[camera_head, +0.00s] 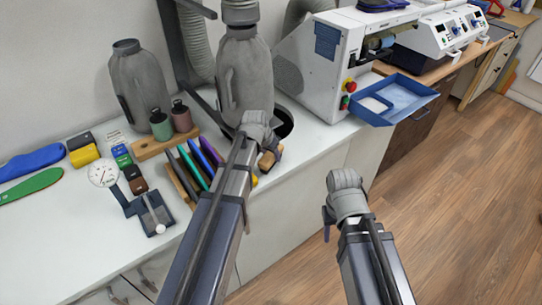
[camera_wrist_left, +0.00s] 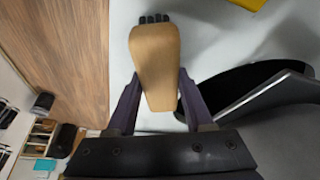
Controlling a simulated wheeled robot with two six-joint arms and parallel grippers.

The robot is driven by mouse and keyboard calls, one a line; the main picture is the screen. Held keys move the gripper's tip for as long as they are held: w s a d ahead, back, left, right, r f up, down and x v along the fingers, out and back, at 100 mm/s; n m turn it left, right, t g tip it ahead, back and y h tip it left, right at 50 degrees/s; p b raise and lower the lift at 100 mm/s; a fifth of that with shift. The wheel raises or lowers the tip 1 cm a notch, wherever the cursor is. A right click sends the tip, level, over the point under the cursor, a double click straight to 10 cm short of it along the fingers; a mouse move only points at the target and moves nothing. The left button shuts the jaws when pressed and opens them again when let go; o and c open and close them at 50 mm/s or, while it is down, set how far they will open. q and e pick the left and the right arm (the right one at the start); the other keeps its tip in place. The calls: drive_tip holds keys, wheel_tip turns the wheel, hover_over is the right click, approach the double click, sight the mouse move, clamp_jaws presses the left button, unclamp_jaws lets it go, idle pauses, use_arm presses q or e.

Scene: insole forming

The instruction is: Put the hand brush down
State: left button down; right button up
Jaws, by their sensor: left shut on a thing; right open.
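The hand brush (camera_wrist_left: 157,50) has a tan wooden body, with dark bristles showing at its far end in the left wrist view. My left gripper (camera_wrist_left: 159,88) is shut on it, one dark finger on each side. In the head view the brush (camera_head: 268,161) shows below my left wrist, near the front edge of the white counter (camera_head: 290,160). I cannot tell whether it touches the counter. My right gripper (camera_head: 329,217) is open and empty, over the floor in front of the counter. Its fingers are mostly hidden by its wrist.
A rack of colored sheets (camera_head: 200,163), a wooden holder with bottles (camera_head: 166,141) and a dial gauge (camera_head: 103,173) lie left. A blue tray (camera_head: 411,96) juts out at right.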

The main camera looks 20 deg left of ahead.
use_arm(q)
drive_tip(key=shift+f, duration=0.2)
drive_tip(key=shift+c, duration=1.4)
unclamp_jaws()
drive_tip(key=shift+r, duration=0.1)
drive_tip(key=shift+s+r+p, duration=0.2)
drive_tip(key=shift+r+p, duration=0.45)
drive_tip(key=shift+r, duration=0.05)
drive_tip(key=p+v, duration=1)
drive_tip(key=v, duration=0.1)
drive_tip(key=s+d+f+g+y, duration=0.1)
drive_tip(key=s+d+g, duration=0.1)
drive_tip(key=s+d, duration=0.5)
drive_tip(key=s+d+g+y, duration=0.1)
drive_tip(key=s+d+g, duration=0.1)
drive_tip(key=s+d, duration=0.5)
drive_tip(key=s, duration=0.5)
drive_tip(key=shift+s+d+f+m+g+y, duration=0.2)
drive_tip(key=shift+s+f+m+g+y, duration=0.1)
drive_tip(key=shift+f+m+g, duration=0.1)
